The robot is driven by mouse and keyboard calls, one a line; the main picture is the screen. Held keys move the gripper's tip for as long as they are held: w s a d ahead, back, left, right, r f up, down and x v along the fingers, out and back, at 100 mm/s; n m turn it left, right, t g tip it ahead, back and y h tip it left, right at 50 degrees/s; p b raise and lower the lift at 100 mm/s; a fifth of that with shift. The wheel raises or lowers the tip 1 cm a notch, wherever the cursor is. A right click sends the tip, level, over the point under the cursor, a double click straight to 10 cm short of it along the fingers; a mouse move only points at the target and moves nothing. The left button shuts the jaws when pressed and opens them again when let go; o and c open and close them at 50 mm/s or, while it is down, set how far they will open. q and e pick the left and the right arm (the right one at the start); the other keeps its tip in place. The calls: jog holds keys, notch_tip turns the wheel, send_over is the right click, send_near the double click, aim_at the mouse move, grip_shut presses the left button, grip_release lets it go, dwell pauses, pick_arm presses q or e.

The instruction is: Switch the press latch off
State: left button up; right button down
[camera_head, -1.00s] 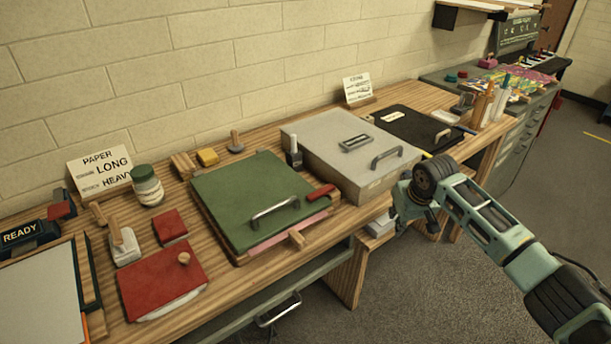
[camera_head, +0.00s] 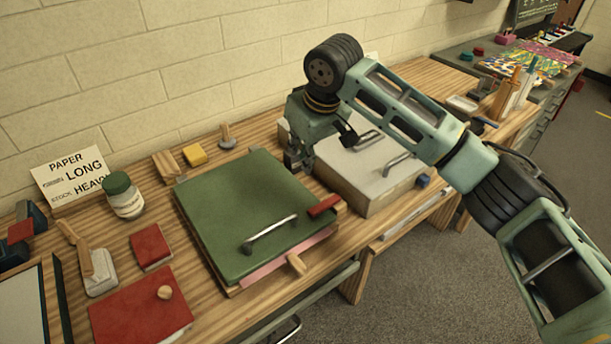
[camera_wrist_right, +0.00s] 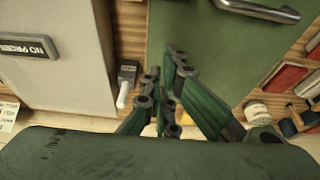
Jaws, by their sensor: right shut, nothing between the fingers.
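The green press lid (camera_head: 245,205) lies flat on the bench with a metal handle; it also shows in the wrist view (camera_wrist_right: 200,40). A small dark block with a white lever (camera_wrist_right: 127,82), which looks like the latch switch, sits between the press and the pale grey box (camera_wrist_right: 60,70). In the head view my right gripper covers this block. My right gripper (camera_head: 297,160) is shut and empty, pointing down near the press's back right corner. In the wrist view its fingers (camera_wrist_right: 170,75) are beside the lever, apart from it in the picture. My left gripper is out of view.
A red handle (camera_head: 324,205) sticks out at the press's right edge. The pale grey box (camera_head: 375,185) stands close on the right, under my arm. Red pads (camera_head: 140,305), a jar (camera_head: 124,200) and a yellow block (camera_head: 195,154) lie left and behind.

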aim_at(325, 205)
jog(key=x, duration=0.3)
jog(key=p+x, duration=0.1)
jog(key=x, duration=0.4)
jog(key=shift+s+f+p, duration=0.3)
jog(key=shift+f+p, duration=0.05)
jog(key=shift+f, duration=0.35)
jog(key=shift+s+d+p, duration=0.7)
jog(key=shift+s+d, duration=0.15)
jog(key=shift+s, duration=0.2)
jog(key=shift+s+d, duration=0.25)
jog(key=shift+s, duration=0.2)
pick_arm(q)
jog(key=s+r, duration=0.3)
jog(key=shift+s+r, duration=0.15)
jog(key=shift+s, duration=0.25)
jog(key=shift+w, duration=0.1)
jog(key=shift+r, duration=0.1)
